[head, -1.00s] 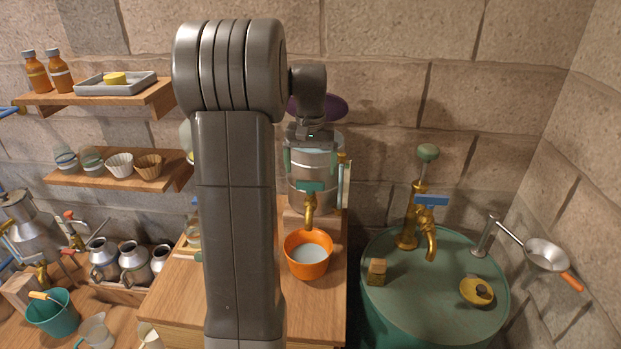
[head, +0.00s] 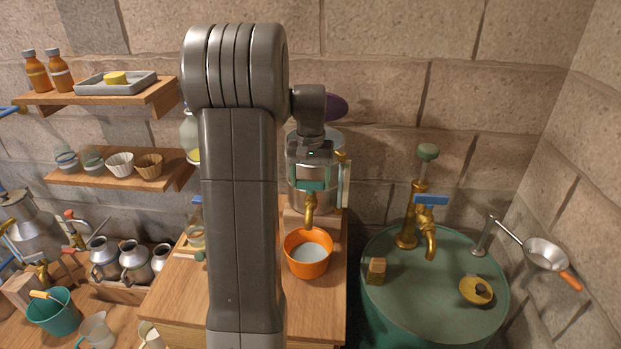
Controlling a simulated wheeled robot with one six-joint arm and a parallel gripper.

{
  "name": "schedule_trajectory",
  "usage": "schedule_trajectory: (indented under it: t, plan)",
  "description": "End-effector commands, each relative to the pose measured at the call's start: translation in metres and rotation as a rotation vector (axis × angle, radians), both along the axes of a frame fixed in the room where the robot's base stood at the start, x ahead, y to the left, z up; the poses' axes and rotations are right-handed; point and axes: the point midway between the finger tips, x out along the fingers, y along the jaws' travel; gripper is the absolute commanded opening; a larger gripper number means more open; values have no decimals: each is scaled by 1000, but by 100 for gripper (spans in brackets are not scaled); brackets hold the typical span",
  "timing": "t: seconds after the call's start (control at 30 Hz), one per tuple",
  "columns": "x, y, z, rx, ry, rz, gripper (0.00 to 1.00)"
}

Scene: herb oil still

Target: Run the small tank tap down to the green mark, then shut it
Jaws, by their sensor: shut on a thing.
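The small metal tank (head: 297,196) stands against the wall, largely covered by my arm and gripper. Its brass tap (head: 310,208) points down at the front, with a teal handle (head: 312,186) above the spout. My gripper (head: 311,181) is in front of the tank, shut on the teal handle. A pale upright gauge strip (head: 346,184) stands at the tank's right side. I cannot make out a green mark or the level there. An orange tub (head: 308,235) with pale liquid in it sits under the tap. I cannot tell whether liquid is running.
The wooden bench (head: 179,298) carries the tub. At the right is a green drum (head: 395,290) with a blue-handled brass tap (head: 428,222), a wooden block (head: 376,270) and a yellow round thing (head: 476,291) on top. Shelves (head: 115,178) with small vessels are at the left.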

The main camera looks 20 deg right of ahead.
Motion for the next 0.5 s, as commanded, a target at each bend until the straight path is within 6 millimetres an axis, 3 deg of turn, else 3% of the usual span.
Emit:
schedule_trajectory:
  t: [0.27,0.5]
  plan:
    - [0,0,1,-1,0,63,46]
    - [0,0,2,-1,0,221,46]
